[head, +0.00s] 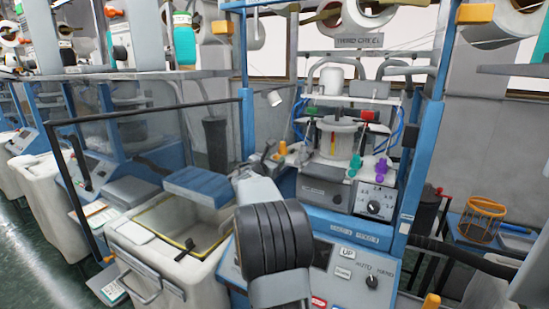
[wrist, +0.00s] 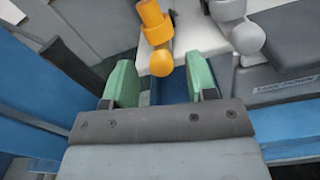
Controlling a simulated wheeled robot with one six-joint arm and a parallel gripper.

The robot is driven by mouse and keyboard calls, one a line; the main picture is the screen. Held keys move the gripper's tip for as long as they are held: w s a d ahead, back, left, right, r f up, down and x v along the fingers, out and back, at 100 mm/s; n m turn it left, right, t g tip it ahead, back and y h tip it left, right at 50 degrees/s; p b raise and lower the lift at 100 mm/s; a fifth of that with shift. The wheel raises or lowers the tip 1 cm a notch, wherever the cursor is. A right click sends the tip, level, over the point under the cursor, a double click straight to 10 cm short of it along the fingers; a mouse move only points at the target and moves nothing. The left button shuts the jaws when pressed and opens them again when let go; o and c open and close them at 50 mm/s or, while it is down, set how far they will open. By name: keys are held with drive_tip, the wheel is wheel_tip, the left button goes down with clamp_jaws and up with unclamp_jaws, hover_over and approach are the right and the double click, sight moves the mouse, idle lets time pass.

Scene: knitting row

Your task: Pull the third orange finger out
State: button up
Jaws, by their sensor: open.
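In the wrist view an orange finger (wrist: 154,24) with a round knob at its near end stands on a white plate. My gripper (wrist: 160,68) is open, its two green fingertips apart, one on each side of the line to the knob. Nothing is held, and I cannot tell whether the knob is between the tips or just beyond them. A grey finger (wrist: 243,33) with a round knob is to the right. In the head view one orange finger (head: 282,148) shows on the machine's front; my arm hides part of that area.
Green (head: 355,165) and purple (head: 381,169) fingers stand further right on the machine, near a dial box (head: 376,203). A blue post (head: 246,120) stands left of the work area. A cream bin (head: 150,245) is at lower left.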

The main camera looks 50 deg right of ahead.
drive_tip(key=shift+d, duration=0.25)
clamp_jaws()
idle(0.4)
